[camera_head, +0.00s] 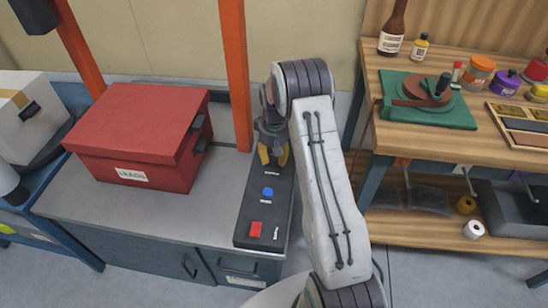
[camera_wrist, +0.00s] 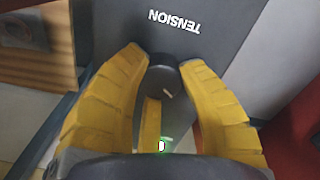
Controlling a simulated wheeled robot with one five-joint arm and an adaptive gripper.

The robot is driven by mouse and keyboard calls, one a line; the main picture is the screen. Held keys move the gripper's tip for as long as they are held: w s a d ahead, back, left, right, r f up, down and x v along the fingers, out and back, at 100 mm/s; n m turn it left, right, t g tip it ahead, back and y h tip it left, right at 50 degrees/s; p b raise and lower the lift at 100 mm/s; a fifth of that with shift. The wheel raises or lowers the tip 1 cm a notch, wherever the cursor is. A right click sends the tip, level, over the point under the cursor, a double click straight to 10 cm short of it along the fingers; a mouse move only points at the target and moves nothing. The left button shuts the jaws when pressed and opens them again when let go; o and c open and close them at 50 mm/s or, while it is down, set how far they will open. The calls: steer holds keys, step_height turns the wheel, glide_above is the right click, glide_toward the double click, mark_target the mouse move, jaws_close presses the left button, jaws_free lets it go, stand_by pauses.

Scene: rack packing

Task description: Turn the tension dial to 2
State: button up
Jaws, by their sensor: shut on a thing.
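The dark control panel (camera_head: 243,238) lies on the grey cabinet top in the head view. My gripper (camera_head: 273,156) points down at its far end, and the fingers hide the dial there. In the wrist view the word TENSION (camera_wrist: 174,21) shows upside down on the panel. My gripper's yellow fingers (camera_wrist: 162,62) are shut on the dark tension dial (camera_wrist: 172,82), one on each side. A short pale mark shows on the dial. The number the dial points to cannot be read.
The panel also carries a blue button (camera_head: 268,192), a red button (camera_head: 256,229) and a small switch (camera_head: 276,233). A red box (camera_head: 130,125) labelled LEADS stands left of the panel, beside an orange post (camera_head: 235,70). A wooden workbench (camera_head: 420,140) with tools stands to the right.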

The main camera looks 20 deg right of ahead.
steer(key=shift+s+f+m, duration=0.1)
steer(key=shift+f+m, duration=0.05)
steer(key=shift+m, duration=0.55)
steer(key=o, duration=1.2)
steer(key=shift+o, duration=0.2)
step_height(320, 180, up, 12)
stand_by(0.4)
